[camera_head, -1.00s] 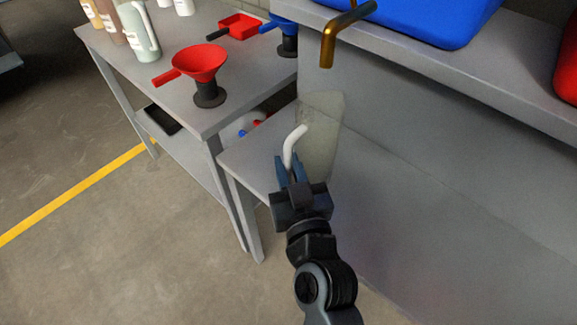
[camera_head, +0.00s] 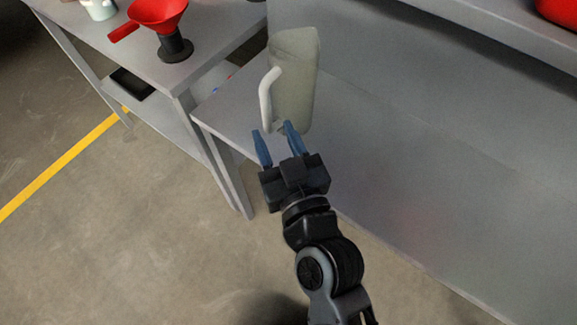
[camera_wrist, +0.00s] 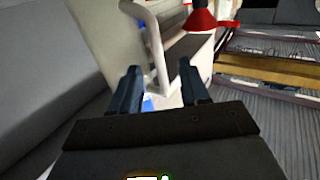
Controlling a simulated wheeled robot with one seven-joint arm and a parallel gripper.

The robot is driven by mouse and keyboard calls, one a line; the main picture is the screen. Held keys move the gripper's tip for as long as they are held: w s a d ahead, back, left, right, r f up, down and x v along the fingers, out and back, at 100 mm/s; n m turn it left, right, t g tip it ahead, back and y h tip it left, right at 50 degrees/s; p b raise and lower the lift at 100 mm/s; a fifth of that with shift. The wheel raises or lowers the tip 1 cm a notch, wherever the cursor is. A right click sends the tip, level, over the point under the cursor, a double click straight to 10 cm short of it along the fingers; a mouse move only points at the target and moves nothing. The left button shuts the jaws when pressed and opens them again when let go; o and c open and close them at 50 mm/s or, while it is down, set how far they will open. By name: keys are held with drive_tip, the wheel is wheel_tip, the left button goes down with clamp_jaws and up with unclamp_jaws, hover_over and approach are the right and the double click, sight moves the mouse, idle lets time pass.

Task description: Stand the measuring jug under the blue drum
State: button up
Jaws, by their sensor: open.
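The measuring jug (camera_head: 295,80) is translucent grey-green with a white handle (camera_head: 266,98). In the head view it stands upright on the low grey shelf, near the shelf's left end. My gripper (camera_head: 276,130) is open and empty, with its blue fingers just in front of the handle. In the wrist view the handle (camera_wrist: 154,45) rises beyond and between the fingers (camera_wrist: 160,85), with the jug body (camera_wrist: 103,35) to its left. The fingers look apart from the handle. The blue drum and its brass tap are out of the head view now.
A grey table (camera_head: 100,38) at the left holds a red funnel (camera_head: 158,12) on a black stand. A red container (camera_head: 558,12) shows on the upper ledge at top right. The low shelf (camera_head: 400,170) is clear right of the jug.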

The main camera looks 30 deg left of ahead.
drive_tip(key=b+v, duration=0.1)
drive_tip(key=v, duration=0.5)
drive_tip(key=shift+b, duration=0.3)
drive_tip(key=s+d+f+m+t+h, duration=0.2)
drive_tip(key=s+d+m+h, duration=0.15)
drive_tip(key=d, duration=0.75)
drive_tip(key=s+d+f+m+t+h, duration=0.2)
drive_tip(key=s+d+f+h, duration=0.15)
drive_tip(key=d, duration=0.75)
drive_tip(key=s+d+r+m+h, duration=0.2)
drive_tip(key=s+d+r+h, duration=0.1)
drive_tip(key=s+d, duration=0.3)
drive_tip(key=s+d+r+m+h, duration=0.3)
drive_tip(key=s+d, duration=0.3)
drive_tip(key=s, duration=0.2)
drive_tip(key=shift+r+h, duration=0.2)
drive_tip(key=shift+h, duration=0.4)
drive_tip(key=shift+d, duration=0.1)
